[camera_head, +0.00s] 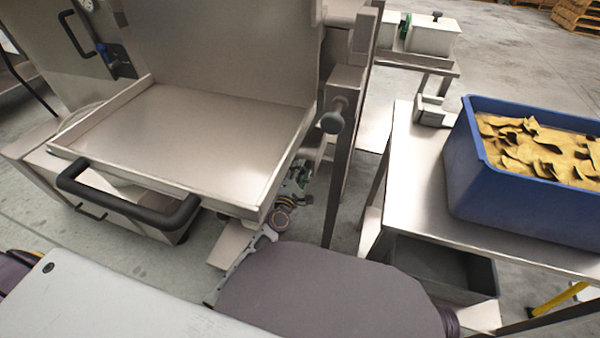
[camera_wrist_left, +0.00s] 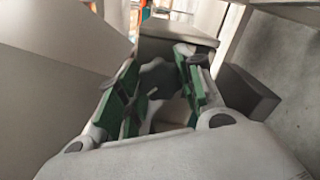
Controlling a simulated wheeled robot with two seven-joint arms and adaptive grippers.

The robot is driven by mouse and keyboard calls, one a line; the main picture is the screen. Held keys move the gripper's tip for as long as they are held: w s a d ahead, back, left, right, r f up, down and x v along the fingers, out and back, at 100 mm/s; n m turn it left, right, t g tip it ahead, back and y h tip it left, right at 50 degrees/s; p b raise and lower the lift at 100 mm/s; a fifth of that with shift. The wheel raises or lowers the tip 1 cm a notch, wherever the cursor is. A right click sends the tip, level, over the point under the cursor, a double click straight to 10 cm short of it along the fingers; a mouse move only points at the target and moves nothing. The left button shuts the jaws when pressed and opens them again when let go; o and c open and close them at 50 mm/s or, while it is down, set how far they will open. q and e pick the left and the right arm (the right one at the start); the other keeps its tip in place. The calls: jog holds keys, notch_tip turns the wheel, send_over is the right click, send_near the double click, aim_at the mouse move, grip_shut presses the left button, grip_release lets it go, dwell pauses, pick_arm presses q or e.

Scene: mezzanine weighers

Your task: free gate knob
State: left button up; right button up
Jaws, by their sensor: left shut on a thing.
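My left gripper (camera_head: 299,180) is low beside the right edge of the steel tray, partly hidden by the tray's edge. In the left wrist view its two green-padded fingers (camera_wrist_left: 160,84) are on either side of a dark grey knob (camera_wrist_left: 158,76) and shut on it. The knob lies in front of a pale metal housing. The head view does not show this held knob clearly. My right gripper is not in view.
The steel tray (camera_head: 180,135) with a black bar handle (camera_head: 130,208) stands close on the left. A steel table (camera_head: 410,205) on the right bears a blue crate (camera_head: 490,190) of yellow-brown pieces. A dark bin (camera_head: 440,270) sits under it. A thin post (camera_head: 340,190) stands close by the gripper.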

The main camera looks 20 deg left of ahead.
pick_arm(q)
jog(key=shift+a+n, duration=0.1)
jog(key=shift+n, duration=0.8)
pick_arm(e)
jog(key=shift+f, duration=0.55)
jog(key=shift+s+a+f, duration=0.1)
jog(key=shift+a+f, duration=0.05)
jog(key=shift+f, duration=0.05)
pick_arm(q)
jog(key=o, duration=1)
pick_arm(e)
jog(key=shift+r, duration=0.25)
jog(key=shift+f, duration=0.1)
pick_arm(q)
jog(key=shift+s+a, duration=0.15)
jog(key=shift+s, duration=5.85)
